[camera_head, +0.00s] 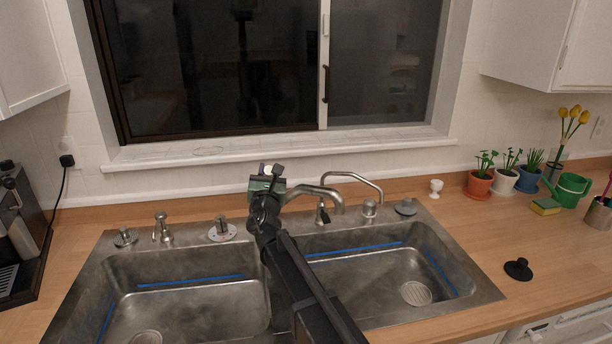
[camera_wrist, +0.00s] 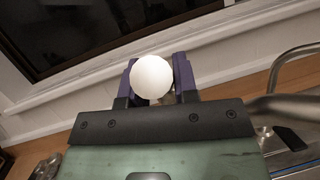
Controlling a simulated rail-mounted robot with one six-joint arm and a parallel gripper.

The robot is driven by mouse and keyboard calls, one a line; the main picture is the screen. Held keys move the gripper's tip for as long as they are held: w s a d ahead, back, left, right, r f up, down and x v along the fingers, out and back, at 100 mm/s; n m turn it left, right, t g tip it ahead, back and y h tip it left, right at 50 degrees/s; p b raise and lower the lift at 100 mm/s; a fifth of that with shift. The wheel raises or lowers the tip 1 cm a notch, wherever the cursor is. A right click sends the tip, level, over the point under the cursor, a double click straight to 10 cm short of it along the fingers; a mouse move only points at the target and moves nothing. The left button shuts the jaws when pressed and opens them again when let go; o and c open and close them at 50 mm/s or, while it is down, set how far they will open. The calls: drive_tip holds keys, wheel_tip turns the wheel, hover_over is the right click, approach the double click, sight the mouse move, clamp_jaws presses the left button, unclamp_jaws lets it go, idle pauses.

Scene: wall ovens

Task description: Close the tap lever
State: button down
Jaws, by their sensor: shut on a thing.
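The tap's curved metal spout (camera_head: 322,192) stands behind the double sink, just right of my gripper (camera_head: 267,170). The spout also crosses the right side of the wrist view (camera_wrist: 295,106). A round white knob (camera_wrist: 151,77), which looks like the end of the tap lever, sits between my gripper's two purple fingers in the wrist view. The fingers are shut on it from both sides. In the head view my wrist and arm hide the tap's base and nearly all of the lever, so its angle cannot be told.
The steel double sink has a left basin (camera_head: 190,303) and a right basin (camera_head: 385,280). A thinner second spout (camera_head: 355,178) stands right of the tap. The window sill (camera_head: 290,150) lies close behind my gripper. Potted plants (camera_head: 479,183) stand far right; a coffee machine (camera_head: 22,235) far left.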

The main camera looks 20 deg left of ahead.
drive_tip(key=shift+d, duration=0.1)
drive_tip(key=c, duration=0.9)
unclamp_jaws()
drive_tip(key=shift+s, duration=0.1)
drive_tip(key=b+v, duration=0.3)
drive_tip(key=v, duration=0.7)
drive_tip(key=shift+s+d+f, duration=0.1)
drive_tip(key=shift+s+f, duration=0.15)
